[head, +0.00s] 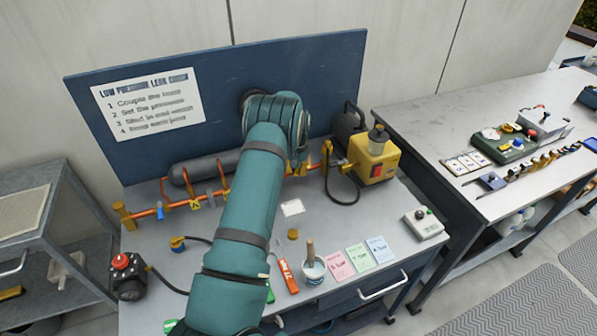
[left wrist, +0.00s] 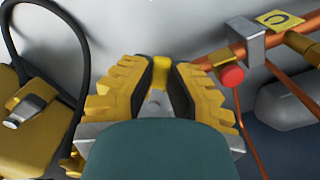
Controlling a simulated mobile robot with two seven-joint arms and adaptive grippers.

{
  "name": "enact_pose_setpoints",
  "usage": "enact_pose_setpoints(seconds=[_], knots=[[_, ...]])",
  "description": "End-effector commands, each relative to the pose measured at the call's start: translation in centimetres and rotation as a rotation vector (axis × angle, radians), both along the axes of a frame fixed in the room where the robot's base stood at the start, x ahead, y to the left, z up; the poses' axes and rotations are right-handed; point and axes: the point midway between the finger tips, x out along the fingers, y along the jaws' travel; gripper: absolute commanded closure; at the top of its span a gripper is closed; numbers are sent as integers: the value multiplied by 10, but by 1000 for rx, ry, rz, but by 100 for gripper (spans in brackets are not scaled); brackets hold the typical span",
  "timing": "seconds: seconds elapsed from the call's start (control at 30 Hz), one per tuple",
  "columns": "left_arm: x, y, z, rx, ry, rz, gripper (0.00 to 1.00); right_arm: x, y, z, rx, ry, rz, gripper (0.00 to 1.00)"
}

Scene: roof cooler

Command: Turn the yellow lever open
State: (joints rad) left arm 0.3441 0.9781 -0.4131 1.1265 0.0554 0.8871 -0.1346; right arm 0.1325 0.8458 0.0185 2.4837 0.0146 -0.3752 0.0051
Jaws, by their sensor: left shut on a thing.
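My left gripper (left wrist: 160,88) is shut on a small yellow piece, the yellow lever (left wrist: 161,68), in the left wrist view. The lever's tip shows between the dark finger pads; the rest of it is hidden by the fingers. In the head view my teal left arm reaches over the bench to the right part of the copper pipe (head: 207,198), and its wrist hides the gripper and the lever. My right gripper is not in view.
A red knob (left wrist: 231,76) and grey block (left wrist: 243,38) sit close beside the fingers. A yellow pump unit (head: 375,158) with a black hose stands right of the arm. Coloured cards (head: 357,257), a brush pot (head: 313,270) and a grey box (head: 424,223) lie on the bench.

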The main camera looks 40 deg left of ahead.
Motion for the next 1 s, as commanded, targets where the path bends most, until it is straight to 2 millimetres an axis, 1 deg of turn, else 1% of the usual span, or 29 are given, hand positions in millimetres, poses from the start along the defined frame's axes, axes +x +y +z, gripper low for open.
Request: enact_pose_setpoints(seconds=[0.03,0.1,0.4,0.7,1.0], knots=[[-2,1,-4,-3,2,-31,100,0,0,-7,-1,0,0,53],[-3,4,-4,-3,2,-87,100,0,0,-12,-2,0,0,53],[-6,17,-5,-2,2,-368,100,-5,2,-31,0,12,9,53],[-5,28,-4,-3,3,-623,100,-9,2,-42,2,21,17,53],[-4,35,-3,-3,6,-788,100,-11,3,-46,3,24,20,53]])
